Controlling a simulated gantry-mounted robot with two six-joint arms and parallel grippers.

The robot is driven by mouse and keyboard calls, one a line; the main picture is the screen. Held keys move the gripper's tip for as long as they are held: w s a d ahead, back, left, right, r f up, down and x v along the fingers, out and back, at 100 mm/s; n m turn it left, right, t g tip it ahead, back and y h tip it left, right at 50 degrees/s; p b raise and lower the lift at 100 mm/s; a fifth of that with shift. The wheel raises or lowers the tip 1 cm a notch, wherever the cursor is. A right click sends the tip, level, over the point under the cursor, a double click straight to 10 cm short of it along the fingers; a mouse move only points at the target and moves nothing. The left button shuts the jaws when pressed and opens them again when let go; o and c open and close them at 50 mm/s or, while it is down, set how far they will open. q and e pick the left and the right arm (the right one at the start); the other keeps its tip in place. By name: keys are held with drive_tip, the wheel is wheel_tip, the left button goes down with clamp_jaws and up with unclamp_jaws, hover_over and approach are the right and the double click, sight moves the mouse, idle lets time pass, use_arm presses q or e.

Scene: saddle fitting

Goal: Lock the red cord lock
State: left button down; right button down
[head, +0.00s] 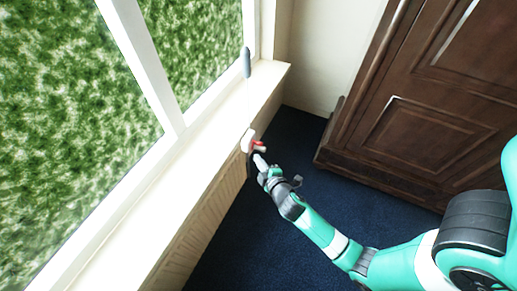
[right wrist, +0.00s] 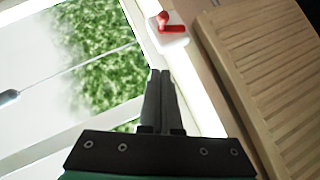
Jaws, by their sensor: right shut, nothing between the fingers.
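The red cord lock (head: 258,146) sits on a white base (head: 247,139) at the window-side wall, near the sill. In the right wrist view the red lock (right wrist: 172,26) shows as an L-shaped lever on its white base (right wrist: 172,40), just beyond my fingertips. My right gripper (head: 260,162) is shut and empty, close below the lock in the head view. In the right wrist view its two fingers (right wrist: 160,74) lie together, pointing toward the lock. I cannot tell whether they touch it. A thin cord with a grey handle (head: 247,62) runs above the lock. My left gripper is not in view.
A white window sill (head: 185,170) and window frame run along the left. A brown wooden cabinet (head: 420,120) stands at the right. Dark blue carpet (head: 270,240) leaves open room between them. A slatted panel (right wrist: 265,70) is right of the fingers in the wrist view.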

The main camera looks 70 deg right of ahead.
sight(253, 142)
drive_tip(key=b+x, duration=0.2)
drive_tip(key=x, duration=0.5)
drive_tip(key=shift+w+d+f+b, duration=0.2)
drive_tip(key=shift+w+f+b, duration=0.05)
drive_tip(key=shift+w+b, duration=0.1)
drive_tip(key=shift+s+d+f, duration=0.35)
drive_tip(key=shift+s+d, duration=0.2)
drive_tip(key=shift+d, duration=0.2)
drive_tip(key=shift+s+d+f, duration=0.35)
drive_tip(key=shift+s+d, duration=0.15)
drive_tip(key=shift+d, duration=0.25)
drive_tip(key=shift+p, duration=0.35)
